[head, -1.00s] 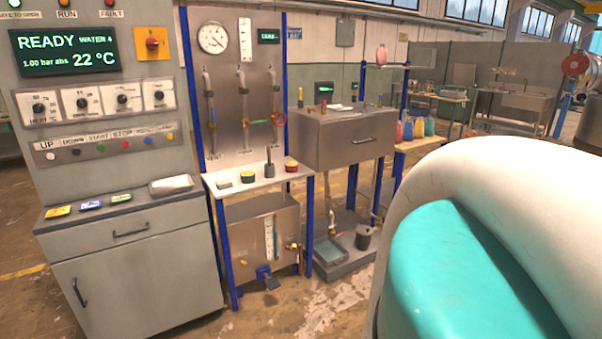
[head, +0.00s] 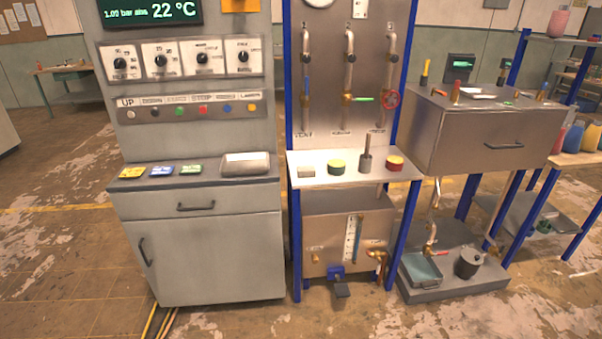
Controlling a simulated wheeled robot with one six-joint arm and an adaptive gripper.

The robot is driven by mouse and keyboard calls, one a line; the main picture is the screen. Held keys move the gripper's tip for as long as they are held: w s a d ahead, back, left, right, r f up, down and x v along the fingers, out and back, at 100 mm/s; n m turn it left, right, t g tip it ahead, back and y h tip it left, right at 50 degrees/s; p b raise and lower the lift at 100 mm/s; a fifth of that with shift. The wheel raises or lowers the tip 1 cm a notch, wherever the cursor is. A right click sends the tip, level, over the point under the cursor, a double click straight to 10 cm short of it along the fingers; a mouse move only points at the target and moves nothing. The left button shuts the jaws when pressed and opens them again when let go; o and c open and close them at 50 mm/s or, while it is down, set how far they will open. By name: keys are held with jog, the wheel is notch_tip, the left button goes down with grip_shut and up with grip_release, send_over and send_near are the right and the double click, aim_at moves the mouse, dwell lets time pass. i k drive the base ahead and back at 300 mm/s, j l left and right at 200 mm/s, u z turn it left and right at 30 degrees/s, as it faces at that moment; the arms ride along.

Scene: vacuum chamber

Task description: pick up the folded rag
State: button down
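No cloth can be told for certain as the folded rag. A small beige block-like thing (head: 306,171) lies at the left end of the white shelf (head: 318,158); it is too small to tell whether it is cloth. My gripper is not in view.
A steel box (head: 470,140) stands at right on a blue frame. The floor in front is open.

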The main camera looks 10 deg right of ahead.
aim_at(302, 171)
jog(key=i+u, duration=0.45)
jog(key=i, duration=0.15)
jog(key=i+l+u, duration=0.1)
jog(key=i+u, duration=0.35)
jog(key=i, duration=0.15)
